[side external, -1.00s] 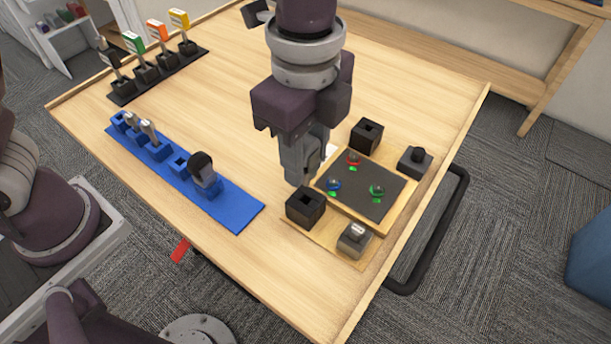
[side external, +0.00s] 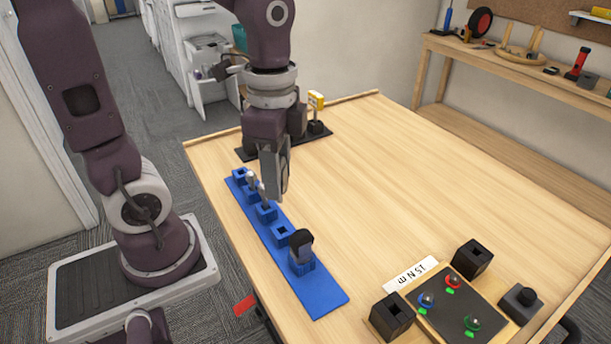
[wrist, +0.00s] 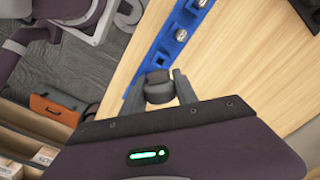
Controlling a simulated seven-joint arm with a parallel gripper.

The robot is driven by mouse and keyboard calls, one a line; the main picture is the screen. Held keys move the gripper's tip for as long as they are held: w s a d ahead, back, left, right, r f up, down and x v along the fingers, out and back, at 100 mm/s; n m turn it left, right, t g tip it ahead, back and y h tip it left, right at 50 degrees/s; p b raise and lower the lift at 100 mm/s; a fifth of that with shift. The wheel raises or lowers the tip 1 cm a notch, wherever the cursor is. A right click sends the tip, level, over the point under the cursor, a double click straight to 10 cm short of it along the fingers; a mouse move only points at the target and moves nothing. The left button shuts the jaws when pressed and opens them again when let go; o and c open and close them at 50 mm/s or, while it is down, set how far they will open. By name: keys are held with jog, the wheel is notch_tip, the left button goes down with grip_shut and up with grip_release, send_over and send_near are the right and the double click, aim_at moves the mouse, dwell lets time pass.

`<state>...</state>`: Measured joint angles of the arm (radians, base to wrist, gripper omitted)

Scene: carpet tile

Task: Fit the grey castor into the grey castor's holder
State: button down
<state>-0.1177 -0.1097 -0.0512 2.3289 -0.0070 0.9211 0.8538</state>
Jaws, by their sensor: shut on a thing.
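My gripper (side external: 276,192) points down above the blue strip, behind the dark-topped piece in the side view. In the wrist view its fingers (wrist: 161,92) are closed on a dark grey rounded thing (wrist: 158,86), which looks like the grey castor. The fingers hide it in the side view. The blue strip (side external: 322,294) carries a row of blue square holders. One holder (side external: 281,234) is empty, also visible in the wrist view (wrist: 162,58). A dark-topped grey piece (side external: 301,246) stands upright in the holder nearer the camera. Which holder is the castor's, I cannot tell.
Pale metal pieces (side external: 252,180) stand in holders farther along the strip. A black rack (side external: 318,134) with a yellow-tagged item is behind my gripper. Black square sockets (side external: 392,316) and a dark panel with coloured knobs (side external: 455,312) sit at the right. The table's middle is clear.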

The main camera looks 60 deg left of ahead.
jog(key=shift+f, duration=2.95)
jog(key=shift+f, duration=1.85)
jog(key=c, duration=0.9)
grip_release()
jog(key=shift+o, duration=0.2)
notch_tip(320, 180, up, 7)
